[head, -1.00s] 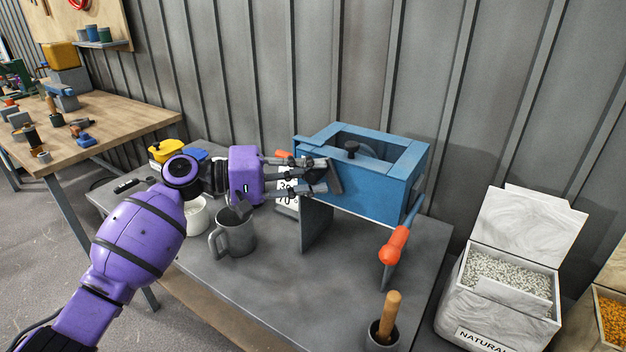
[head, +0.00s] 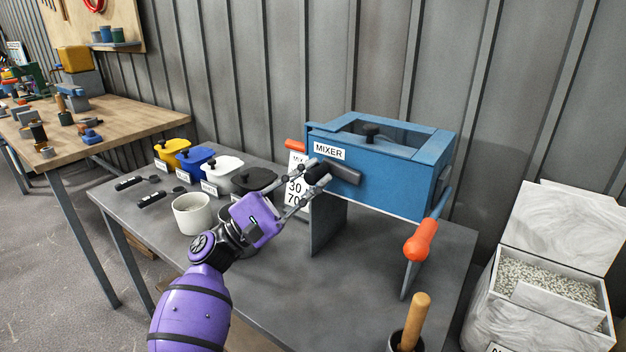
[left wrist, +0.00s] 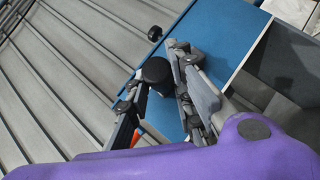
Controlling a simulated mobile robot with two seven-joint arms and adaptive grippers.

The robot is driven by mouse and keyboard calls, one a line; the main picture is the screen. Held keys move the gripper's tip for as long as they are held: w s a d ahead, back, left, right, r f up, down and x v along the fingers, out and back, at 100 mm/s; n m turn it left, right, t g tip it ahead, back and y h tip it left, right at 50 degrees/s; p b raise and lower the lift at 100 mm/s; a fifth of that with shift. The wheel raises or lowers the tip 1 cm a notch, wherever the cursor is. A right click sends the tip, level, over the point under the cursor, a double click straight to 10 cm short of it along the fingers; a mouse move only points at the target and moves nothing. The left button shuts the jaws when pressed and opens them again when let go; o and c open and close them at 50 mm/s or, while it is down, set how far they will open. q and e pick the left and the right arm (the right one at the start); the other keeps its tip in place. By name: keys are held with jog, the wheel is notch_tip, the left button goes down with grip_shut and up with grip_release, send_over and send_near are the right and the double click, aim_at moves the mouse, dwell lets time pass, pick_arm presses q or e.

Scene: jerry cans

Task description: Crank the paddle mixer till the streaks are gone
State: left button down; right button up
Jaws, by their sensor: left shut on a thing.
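The blue mixer (head: 380,165) stands on legs on the grey table, marked MIXER on its front. Its top has an opening or window with a black knob (head: 371,132); any streaks inside cannot be made out. A crank with an orange grip (head: 421,240) hangs at its right side, with no gripper on it. My left gripper (head: 314,177) is at the mixer's front, shut on a black handle (head: 348,172). In the left wrist view the handle's round dark end (left wrist: 156,70) sits between the fingers. My right gripper is out of view.
Yellow, blue, white and black lidded tubs (head: 171,153) line the back left of the table. A white cup (head: 192,213) stands left of my gripper. A 30/70 card (head: 295,188) is beside the mixer. A wooden-handled tool (head: 415,318) stands in front. Pellet bin (head: 552,278) at right.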

pick_arm(q)
notch_tip(320, 180, down, 2)
jog(key=n+t+b, duration=0.1)
jog(key=n+t, duration=0.2)
jog(key=n+t+y+b, duration=0.1)
jog(key=n+t, duration=0.2)
jog(key=n, duration=0.1)
jog(key=shift+s+d+f+n, duration=0.1)
jog(key=shift+d+f+n, duration=0.1)
jog(key=shift+n, duration=0.1)
jog(key=shift+t, duration=0.4)
jog(key=c, duration=1.5)
grip_release()
jog(key=v, duration=1.2)
jog(key=shift+s+a+r, duration=0.15)
